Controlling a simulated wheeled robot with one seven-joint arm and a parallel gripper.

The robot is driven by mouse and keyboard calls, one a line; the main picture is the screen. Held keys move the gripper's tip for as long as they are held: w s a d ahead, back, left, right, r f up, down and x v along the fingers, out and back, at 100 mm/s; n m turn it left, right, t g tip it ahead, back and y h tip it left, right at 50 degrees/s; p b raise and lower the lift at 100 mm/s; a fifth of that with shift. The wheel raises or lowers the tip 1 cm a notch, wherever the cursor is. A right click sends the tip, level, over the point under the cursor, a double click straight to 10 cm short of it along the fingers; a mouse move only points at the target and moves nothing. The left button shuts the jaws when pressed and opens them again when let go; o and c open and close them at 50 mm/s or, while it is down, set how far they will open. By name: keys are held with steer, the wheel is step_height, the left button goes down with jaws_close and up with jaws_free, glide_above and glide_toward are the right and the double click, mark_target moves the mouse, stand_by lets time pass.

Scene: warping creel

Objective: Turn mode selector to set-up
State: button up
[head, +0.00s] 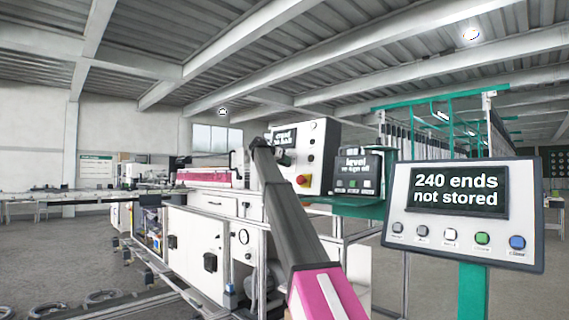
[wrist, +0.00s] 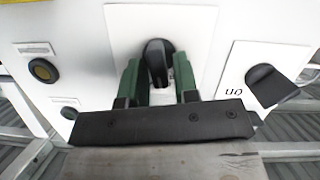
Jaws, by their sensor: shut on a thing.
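The mode selector (wrist: 157,58) is a black knob on a white square plate, upper middle in the wrist view. My gripper (wrist: 157,74) has its two green fingers on either side of the knob and is shut on it. The knob's handle stands about upright in the wrist picture, and its lower part is partly hidden between the fingers. No position marks around it are readable. In the head view my arm reaches to the white control panel (head: 318,140), and the fingers and the gripped knob are hidden behind it.
The wrist view shows another black knob (wrist: 268,86) at right and a dark round button (wrist: 42,71) at left. The head view shows a red button (head: 303,180) on the panel, a small screen (head: 356,165) beside it, and a display (head: 458,190) reading "240 ends not stored".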

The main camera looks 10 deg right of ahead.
steer(key=n, duration=0.1)
steer(key=n+h, duration=0.1)
steer(key=n, duration=0.1)
steer(key=shift+w+a+g, duration=0.15)
steer(key=shift+a+g, duration=0.05)
steer(key=shift+g, duration=0.2)
steer(key=shift+f+n+g+h, duration=0.15)
steer(key=shift+n+g+h, duration=0.15)
steer(key=shift+n, duration=1)
steer(key=shift+a, duration=0.1)
jaws_close()
steer(key=o, duration=0.7)
jaws_free()
steer(key=shift+c, duration=0.2)
steer(key=v, duration=1)
steer(key=shift+a, duration=0.25)
